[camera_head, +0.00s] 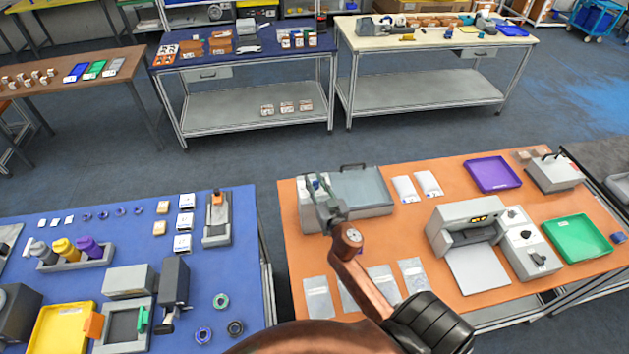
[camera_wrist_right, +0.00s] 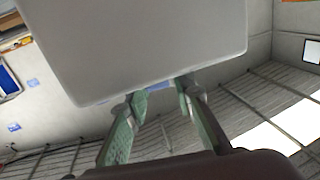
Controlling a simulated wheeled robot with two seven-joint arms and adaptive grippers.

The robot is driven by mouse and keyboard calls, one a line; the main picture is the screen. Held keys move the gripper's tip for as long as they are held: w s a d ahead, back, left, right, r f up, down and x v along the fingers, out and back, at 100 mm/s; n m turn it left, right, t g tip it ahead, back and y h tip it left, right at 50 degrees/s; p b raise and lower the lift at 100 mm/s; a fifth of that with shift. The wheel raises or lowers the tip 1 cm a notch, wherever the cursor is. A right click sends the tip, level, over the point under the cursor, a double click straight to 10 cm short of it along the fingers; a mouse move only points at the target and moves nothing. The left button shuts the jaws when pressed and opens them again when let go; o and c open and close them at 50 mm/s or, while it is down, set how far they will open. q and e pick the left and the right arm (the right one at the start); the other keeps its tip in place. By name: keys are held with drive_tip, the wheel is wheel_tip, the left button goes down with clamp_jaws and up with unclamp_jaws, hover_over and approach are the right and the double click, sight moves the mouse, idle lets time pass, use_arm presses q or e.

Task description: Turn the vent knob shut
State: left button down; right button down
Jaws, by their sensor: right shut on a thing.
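A grey machine (camera_head: 362,190) with a handled lid stands at the left back of the orange table. My right gripper (camera_head: 318,186) is at the left end of this machine, at its pale side block (camera_head: 306,210). In the right wrist view my right gripper (camera_wrist_right: 161,88) has its green-padded fingers at the edge of a large grey body (camera_wrist_right: 165,45). It is shut on a small blue part (camera_wrist_right: 158,87) there, which I take for the vent knob. The fingers hide most of it, so I cannot tell its angle. My left gripper is not in view.
The orange table (camera_head: 420,222) also holds white pouches (camera_head: 405,189), clear bags (camera_head: 318,297), a purple tray (camera_head: 492,174), a grey device (camera_head: 465,222) with knobs and a green tray (camera_head: 577,239). A blue table (camera_head: 240,273) with tools stands left, across a gap.

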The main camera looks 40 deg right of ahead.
drive_tip(key=n+y+p, duration=0.1)
drive_tip(key=y, duration=0.1)
drive_tip(key=n+y, duration=0.2)
drive_tip(key=shift+d+r+t+y+p, duration=0.1)
drive_tip(key=shift+r+t+y+p, duration=0.05)
drive_tip(key=shift+t+y+p, duration=0.2)
drive_tip(key=shift+n+y, duration=0.9)
drive_tip(key=shift+y, duration=0.25)
drive_tip(key=shift+n+y, duration=0.5)
drive_tip(key=shift+y, duration=0.3)
drive_tip(key=y, duration=0.1)
drive_tip(key=n+g+y, duration=0.1)
drive_tip(key=shift+f+n+y, duration=0.2)
drive_tip(key=shift+n+y, duration=0.1)
drive_tip(key=shift+y, duration=0.1)
drive_tip(key=n+g+y+b, duration=0.3)
drive_tip(key=y+b, duration=0.1)
drive_tip(key=b, duration=0.2)
drive_tip(key=n+g+y+b, duration=0.4)
drive_tip(key=b, duration=0.2)
drive_tip(key=shift+w+f+y+b, duration=0.1)
drive_tip(key=shift+f+y+b, duration=0.1)
drive_tip(key=shift+y+b, duration=0.2)
drive_tip(key=shift+r+n+g+y+b, duration=0.2)
drive_tip(key=shift+n+g+y+b, duration=0.2)
drive_tip(key=shift+n+g+b, duration=0.45)
